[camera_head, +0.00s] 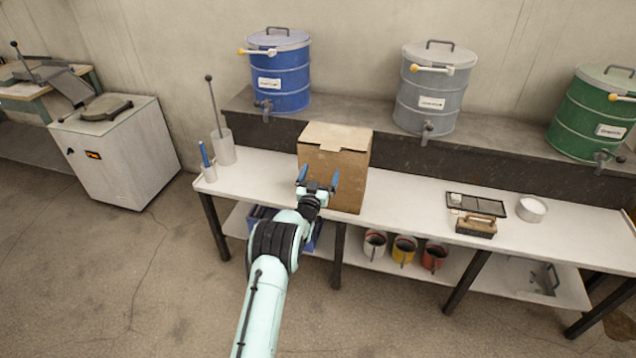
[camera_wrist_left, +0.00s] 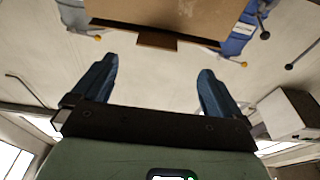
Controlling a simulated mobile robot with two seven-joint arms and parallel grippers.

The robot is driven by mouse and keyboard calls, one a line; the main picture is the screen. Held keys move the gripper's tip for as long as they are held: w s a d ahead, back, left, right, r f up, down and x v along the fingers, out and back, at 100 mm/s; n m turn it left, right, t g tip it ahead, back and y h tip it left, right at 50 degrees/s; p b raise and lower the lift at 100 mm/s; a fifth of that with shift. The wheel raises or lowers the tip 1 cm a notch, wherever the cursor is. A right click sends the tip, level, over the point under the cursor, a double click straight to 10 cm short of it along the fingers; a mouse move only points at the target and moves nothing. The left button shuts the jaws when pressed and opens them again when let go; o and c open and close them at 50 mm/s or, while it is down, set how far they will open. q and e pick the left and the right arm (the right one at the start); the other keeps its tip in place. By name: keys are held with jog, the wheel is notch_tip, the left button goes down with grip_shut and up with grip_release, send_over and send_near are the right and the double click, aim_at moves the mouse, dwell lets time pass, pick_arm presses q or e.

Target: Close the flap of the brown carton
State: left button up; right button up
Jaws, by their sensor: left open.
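The brown carton (camera_head: 349,185) stands on the white table, left of its middle. Its pale top flap (camera_head: 338,135) has a small tab on the near edge. The flap lies across the top, but I cannot tell whether it is fully down. The carton (camera_wrist_left: 175,16) also fills the top of the left wrist view, with a darker tab (camera_wrist_left: 157,40) below its edge. My left gripper (camera_head: 319,177) is in front of the carton's near face, its blue fingers spread and nothing between them. These fingers (camera_wrist_left: 159,68) also show apart in the left wrist view. My right gripper is out of view.
A blue drum (camera_head: 283,75), a grey drum (camera_head: 437,95) and a green drum (camera_head: 592,115) stand on the raised back ledge. A cup with a ladle (camera_head: 223,147) stands left of the carton. A brush (camera_head: 476,226) lies to the right. The table between carton and brush is clear.

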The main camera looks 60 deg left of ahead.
pick_arm(q)
jog(key=shift+v, duration=1.15)
